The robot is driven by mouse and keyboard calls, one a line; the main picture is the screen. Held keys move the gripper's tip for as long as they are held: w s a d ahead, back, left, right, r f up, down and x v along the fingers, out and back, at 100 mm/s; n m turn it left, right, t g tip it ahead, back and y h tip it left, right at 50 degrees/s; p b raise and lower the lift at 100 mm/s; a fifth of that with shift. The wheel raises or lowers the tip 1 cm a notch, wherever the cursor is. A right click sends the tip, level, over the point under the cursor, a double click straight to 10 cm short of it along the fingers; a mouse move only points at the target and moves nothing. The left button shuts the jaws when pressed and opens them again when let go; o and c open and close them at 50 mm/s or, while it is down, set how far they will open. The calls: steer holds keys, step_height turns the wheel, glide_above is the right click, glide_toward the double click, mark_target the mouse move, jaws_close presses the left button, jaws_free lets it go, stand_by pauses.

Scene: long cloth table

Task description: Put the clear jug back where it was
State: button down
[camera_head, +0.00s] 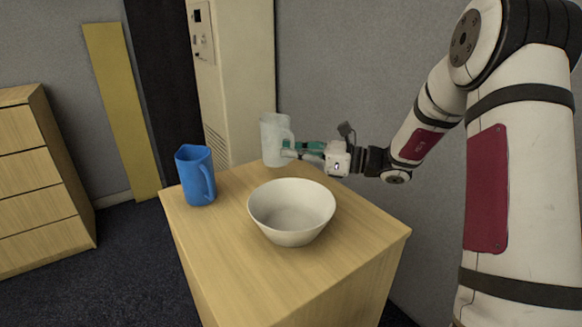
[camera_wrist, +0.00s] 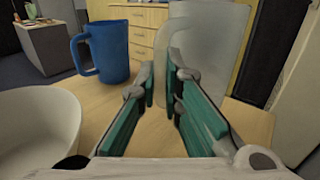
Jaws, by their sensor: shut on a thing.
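The clear jug (camera_head: 273,142) is upright at the far edge of the wooden table top, its handle towards the right. My gripper (camera_head: 290,147) reaches in from the right and is shut on the jug's handle. In the wrist view the clear jug (camera_wrist: 212,50) stands straight ahead, with the handle between the fingers of my gripper (camera_wrist: 162,85). The jug's base is at about the height of the table top; I cannot tell whether it touches. The gripper fingers hide part of the handle.
A blue jug (camera_head: 196,175) stands at the table's left; it also shows in the wrist view (camera_wrist: 108,52). A white bowl (camera_head: 291,211) sits in the middle of the wooden table (camera_head: 335,262), close in front of my gripper. The table's front part is clear. A wooden drawer cabinet (camera_head: 35,185) stands far left.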

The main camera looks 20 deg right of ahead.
steer(key=shift+f+b, duration=0.3)
steer(key=shift+f, duration=1.45)
steer(key=shift+f, duration=0.1)
steer(key=c, duration=1.7)
jaws_free()
steer(key=shift+f, duration=0.1)
steer(key=shift+s+d+r, duration=0.15)
steer(key=shift+d+r, duration=0.05)
steer(key=v, duration=1.1)
steer(key=shift+s+d+p, duration=0.15)
steer(key=shift+d+p, duration=0.1)
steer(key=shift+p, duration=0.15)
